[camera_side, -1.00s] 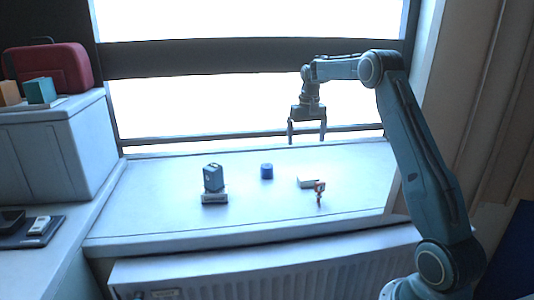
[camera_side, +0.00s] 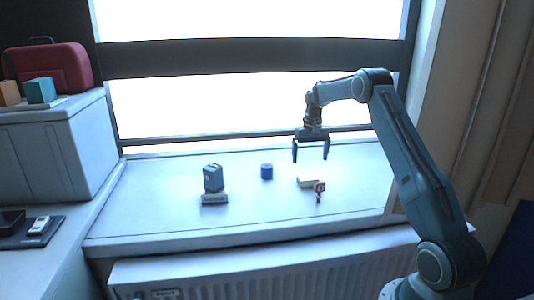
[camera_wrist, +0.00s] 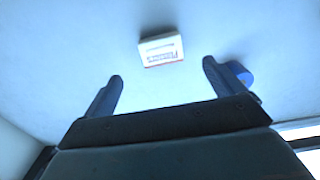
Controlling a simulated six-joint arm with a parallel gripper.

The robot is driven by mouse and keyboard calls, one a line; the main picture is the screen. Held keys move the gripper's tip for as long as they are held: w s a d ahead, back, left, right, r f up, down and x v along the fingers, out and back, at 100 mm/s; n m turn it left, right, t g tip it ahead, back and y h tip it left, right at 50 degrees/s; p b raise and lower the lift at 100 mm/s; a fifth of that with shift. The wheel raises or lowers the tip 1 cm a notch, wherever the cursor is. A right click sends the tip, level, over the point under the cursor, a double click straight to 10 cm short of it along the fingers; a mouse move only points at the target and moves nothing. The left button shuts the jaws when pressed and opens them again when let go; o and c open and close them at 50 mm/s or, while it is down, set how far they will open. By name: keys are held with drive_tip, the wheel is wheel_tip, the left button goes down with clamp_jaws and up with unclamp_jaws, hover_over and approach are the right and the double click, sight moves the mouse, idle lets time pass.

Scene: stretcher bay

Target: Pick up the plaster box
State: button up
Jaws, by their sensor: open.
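The plaster box, a small white box with red and blue print, lies flat on the window sill in the side view (camera_side: 307,182). It also shows in the wrist view (camera_wrist: 161,50), at upper centre, a little beyond my fingertips. My gripper (camera_side: 311,160) hangs above the sill, fingers pointing down, higher than the box and apart from it. In the wrist view my gripper (camera_wrist: 162,70) has its two dark fingers spread with nothing between them. A small red-orange item stands close in front of the box in the side view and partly hides its right end.
The red-orange item (camera_side: 319,190) is nearest the box. A blue cylinder (camera_side: 267,171) stands to the left; my right finger partly hides it in the wrist view (camera_wrist: 241,72). A grey-blue canister (camera_side: 213,177) stands on a pale block (camera_side: 214,198) further left. The window is behind.

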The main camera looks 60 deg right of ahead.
sight(308, 177)
drive_tip(key=shift+f, duration=1.75)
drive_tip(key=shift+w+f, duration=0.15)
drive_tip(key=shift+f, duration=2.4)
drive_tip(key=c, duration=1.1)
